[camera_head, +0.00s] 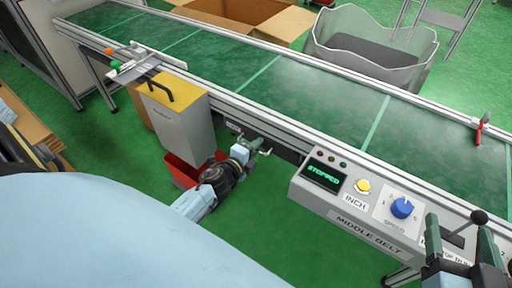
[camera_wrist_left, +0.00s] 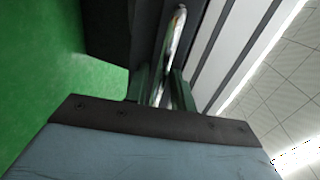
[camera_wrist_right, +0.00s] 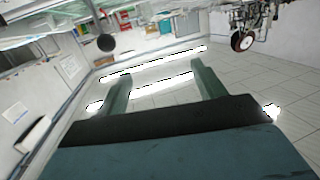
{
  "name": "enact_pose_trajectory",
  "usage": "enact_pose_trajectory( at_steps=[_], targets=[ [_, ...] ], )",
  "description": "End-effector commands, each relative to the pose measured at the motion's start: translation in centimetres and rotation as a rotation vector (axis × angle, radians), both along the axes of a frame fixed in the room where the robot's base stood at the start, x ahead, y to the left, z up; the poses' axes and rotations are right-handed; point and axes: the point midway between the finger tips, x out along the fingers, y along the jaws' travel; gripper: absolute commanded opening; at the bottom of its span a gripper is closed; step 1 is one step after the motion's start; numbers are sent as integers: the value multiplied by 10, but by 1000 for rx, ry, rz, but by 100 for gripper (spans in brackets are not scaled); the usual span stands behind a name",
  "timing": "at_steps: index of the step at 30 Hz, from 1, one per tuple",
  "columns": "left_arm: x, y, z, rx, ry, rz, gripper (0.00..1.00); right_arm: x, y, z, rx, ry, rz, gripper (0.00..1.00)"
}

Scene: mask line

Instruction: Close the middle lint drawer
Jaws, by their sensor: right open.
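My left gripper (camera_head: 256,146) is low beside the conveyor, under the belt's near rail. In the left wrist view its green fingers (camera_wrist_left: 163,92) are close together on a shiny metal handle (camera_wrist_left: 176,40). The handle stands at a dark drawer front (camera_wrist_left: 108,30); how far the drawer is out cannot be told. In the head view my gripper and the rail hide most of the drawer. My right gripper (camera_head: 465,250) is open and empty by the control panel; its spread fingers (camera_wrist_right: 163,90) also show in the right wrist view.
The control panel (camera_head: 350,228), marked MIDDLE BELT, reads STOPPED and carries a yellow button (camera_head: 363,186) and a blue knob (camera_head: 402,207). A yellow-topped box (camera_head: 178,125) and a red bin (camera_head: 182,168) stand left of my left gripper. Green floor (camera_head: 255,215) is clear below.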

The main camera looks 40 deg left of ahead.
Motion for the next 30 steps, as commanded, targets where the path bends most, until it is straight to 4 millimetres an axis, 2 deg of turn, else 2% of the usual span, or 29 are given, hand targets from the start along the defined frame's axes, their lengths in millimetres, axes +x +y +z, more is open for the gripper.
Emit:
enact_pose_trajectory(
  at_steps=[8, 11, 20, 30],
  targets=[
    [-3, 0, 0, 0, 1, -1, 25, 0, 0, 0, -1, 5, 0, 69],
    [-9, -1, 1, 0, 2, -1, 25, -3, -2, -9, -15, 60, -3, 69],
    [-53, -1, 12, -1, 3, -1, 25, -21, -17, -54, -97, 351, -28, 69],
    [-109, -1, 24, -1, 2, 0, 25, -61, -38, -98, -182, 686, -56, 69]
  ],
)
